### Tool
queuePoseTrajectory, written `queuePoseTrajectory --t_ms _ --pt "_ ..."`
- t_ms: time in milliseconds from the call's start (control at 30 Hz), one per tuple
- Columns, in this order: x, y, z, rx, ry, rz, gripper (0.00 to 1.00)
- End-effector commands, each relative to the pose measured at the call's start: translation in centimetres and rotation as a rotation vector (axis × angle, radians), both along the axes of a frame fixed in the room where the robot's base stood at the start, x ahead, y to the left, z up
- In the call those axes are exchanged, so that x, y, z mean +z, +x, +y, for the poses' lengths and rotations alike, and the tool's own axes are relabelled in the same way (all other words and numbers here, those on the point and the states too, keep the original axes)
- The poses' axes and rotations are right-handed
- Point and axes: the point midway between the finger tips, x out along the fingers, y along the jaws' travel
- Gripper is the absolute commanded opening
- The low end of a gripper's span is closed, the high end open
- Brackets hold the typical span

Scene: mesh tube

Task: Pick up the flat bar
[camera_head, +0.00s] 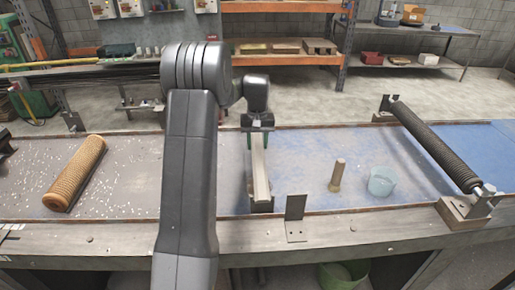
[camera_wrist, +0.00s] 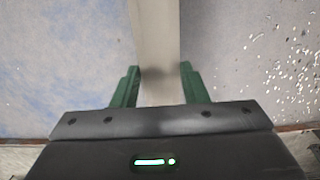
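The flat bar (camera_head: 260,177) is a long, pale grey strip lying on the workbench, running from beneath my gripper towards the bench's front edge. In the wrist view the flat bar (camera_wrist: 156,40) runs up the picture between my two green fingers. My gripper (camera_head: 258,130) is over the bar's far part, pointing down. In the wrist view my gripper (camera_wrist: 160,72) has its fingers apart, one on each side of the bar. The right finger is very close to the bar; a narrow gap seems to show on the left. Contact is not clear.
A tan ribbed roll (camera_head: 75,174) lies at the left among white scraps. A small brown cylinder (camera_head: 337,175) and a pale blue cup (camera_head: 382,181) stand right of the bar. A metal bracket (camera_head: 295,217) is near the front edge. A dark mesh tube (camera_head: 434,145) lies at the right.

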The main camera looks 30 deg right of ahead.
Motion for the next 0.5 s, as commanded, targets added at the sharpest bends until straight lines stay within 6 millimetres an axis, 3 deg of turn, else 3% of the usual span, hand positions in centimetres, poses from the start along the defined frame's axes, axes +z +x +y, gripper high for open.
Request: queuePoseTrajectory --t_ms 33,100,500 --pt "0.0 0.0 0.0 0.0 0.0 -0.001 0.1" --pt "0.0 0.0 0.0 0.0 0.0 -0.001 0.0" --pt "1.3 0.1 -0.1 0.0 -0.005 -0.005 0.0"
